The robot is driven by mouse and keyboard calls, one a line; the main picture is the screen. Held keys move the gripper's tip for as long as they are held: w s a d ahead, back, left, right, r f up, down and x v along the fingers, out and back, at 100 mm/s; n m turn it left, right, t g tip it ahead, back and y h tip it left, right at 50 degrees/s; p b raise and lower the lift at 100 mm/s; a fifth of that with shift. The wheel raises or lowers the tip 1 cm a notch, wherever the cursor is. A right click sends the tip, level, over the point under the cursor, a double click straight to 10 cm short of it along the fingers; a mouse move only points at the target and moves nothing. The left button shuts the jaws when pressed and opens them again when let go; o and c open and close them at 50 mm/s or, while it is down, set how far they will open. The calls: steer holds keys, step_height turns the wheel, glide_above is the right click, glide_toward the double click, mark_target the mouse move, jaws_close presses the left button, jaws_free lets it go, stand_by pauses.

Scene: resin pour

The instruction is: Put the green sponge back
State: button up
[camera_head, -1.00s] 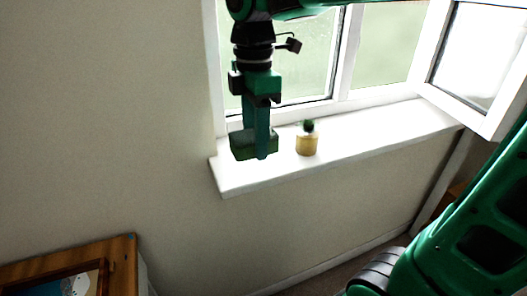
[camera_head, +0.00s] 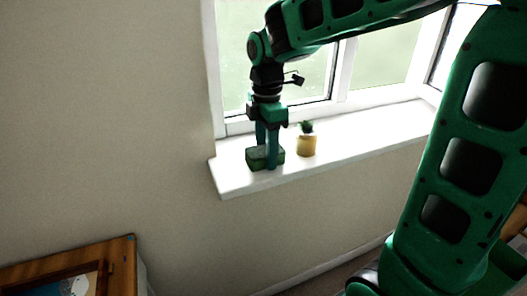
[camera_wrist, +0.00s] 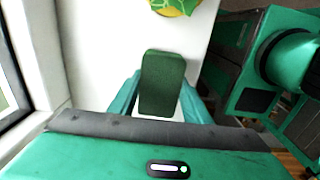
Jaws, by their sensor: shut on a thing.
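The green sponge (camera_head: 253,158) is a dark green block at the left part of the white windowsill (camera_head: 232,184). My gripper (camera_head: 266,160) points down with its fingers on either side of the sponge, shut on it. The sponge is low over the sill; I cannot tell for sure whether its underside touches. In the wrist view the sponge (camera_wrist: 162,84) lies between the two teal fingers, with the white sill around it.
A small plant in a yellow pot (camera_head: 306,146) stands on the sill just right of the sponge. The window (camera_head: 290,75) is behind. The sill is clear further right.

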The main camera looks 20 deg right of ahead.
steer(key=shift+f, duration=0.1)
steer(key=o, duration=1)
steer(key=shift+o, duration=0.2)
step_height(320, 180, up, 12)
steer(key=s+d+f+m, duration=0.8)
steer(key=s+m, duration=0.3)
steer(key=m, duration=0.1)
steer(key=s+d+f+m, duration=0.8)
steer(key=s+d+m, duration=0.1)
steer(key=s+m, duration=0.3)
steer(key=shift+s, duration=0.2)
